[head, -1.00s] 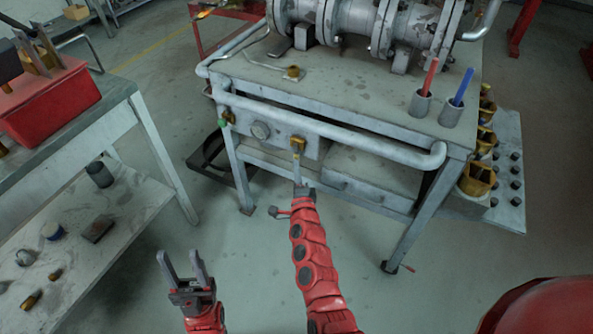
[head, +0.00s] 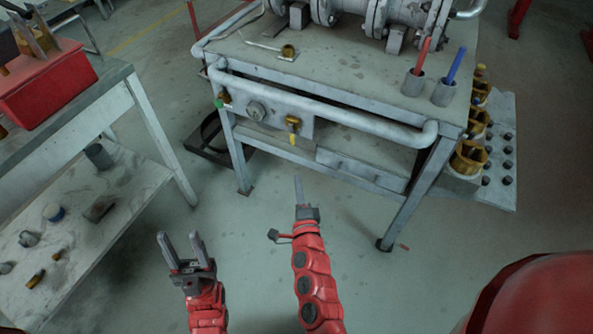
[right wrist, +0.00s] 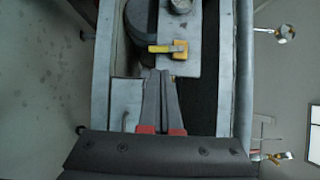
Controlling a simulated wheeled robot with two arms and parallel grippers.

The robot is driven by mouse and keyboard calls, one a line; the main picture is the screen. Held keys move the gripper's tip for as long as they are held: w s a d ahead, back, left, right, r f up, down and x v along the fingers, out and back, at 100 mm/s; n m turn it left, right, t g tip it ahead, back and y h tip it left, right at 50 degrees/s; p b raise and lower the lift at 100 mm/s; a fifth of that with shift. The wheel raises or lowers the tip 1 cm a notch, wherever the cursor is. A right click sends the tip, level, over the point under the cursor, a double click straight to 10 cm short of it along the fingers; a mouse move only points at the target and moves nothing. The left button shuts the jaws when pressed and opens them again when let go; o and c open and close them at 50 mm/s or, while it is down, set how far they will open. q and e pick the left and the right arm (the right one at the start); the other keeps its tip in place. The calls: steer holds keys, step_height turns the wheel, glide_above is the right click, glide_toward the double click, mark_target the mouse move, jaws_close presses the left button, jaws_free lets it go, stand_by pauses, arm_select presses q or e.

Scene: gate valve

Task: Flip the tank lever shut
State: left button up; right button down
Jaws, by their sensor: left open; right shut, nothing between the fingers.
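The tank lever is a small brass valve with a yellow handle (head: 293,137) on the front panel of the grey metal table. The handle hangs downward in the head view. In the right wrist view the same yellow handle (right wrist: 165,48) points left across the panel, just beyond my fingertips. My right gripper (head: 298,180) is shut and empty, below and in front of the lever, apart from it. It also shows in the right wrist view (right wrist: 160,75). My left gripper (head: 180,237) is open and empty, low at the left over the floor.
A round gauge (head: 256,111) and a green-tipped valve (head: 221,101) are left of the lever. A grey pipe rail (head: 330,112) runs above it. A side bench (head: 135,110) with a red box (head: 45,85) stands left.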

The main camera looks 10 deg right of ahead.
mark_target(293, 141)
steer(key=shift+n+g, duration=0.4)
steer(key=shift+n, duration=0.1)
steer(key=w, duration=1.3)
steer(key=shift+w+d+p, duration=0.25)
steer(key=shift+d+p, duration=0.1)
steer(key=shift+f, duration=0.1)
